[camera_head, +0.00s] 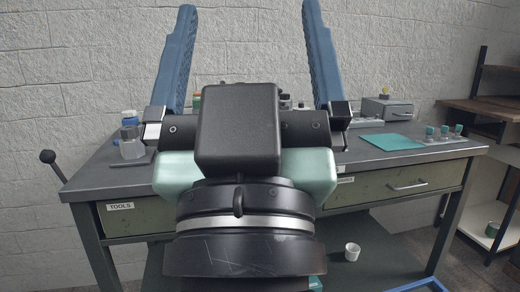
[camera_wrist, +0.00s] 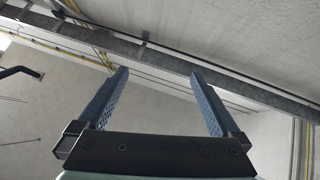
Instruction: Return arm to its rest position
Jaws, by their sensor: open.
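My gripper (camera_head: 250,55) is raised in the middle of the head view, in front of the workbench. Its two blue ridged fingers point up and stand wide apart with nothing between them. In the wrist view my gripper (camera_wrist: 160,95) also shows open and empty, with a wall and a grey beam beyond it. My wrist and the gripper body hide the middle of the bench.
The grey workbench (camera_head: 105,181) has drawers. A clear bottle (camera_head: 131,140) stands at its left. A teal sheet (camera_head: 392,142), small teal-capped bottles (camera_head: 444,132) and a grey box (camera_head: 387,108) are at the right. A white cup (camera_head: 352,251) is below. Wooden shelves (camera_head: 490,108) stand far right.

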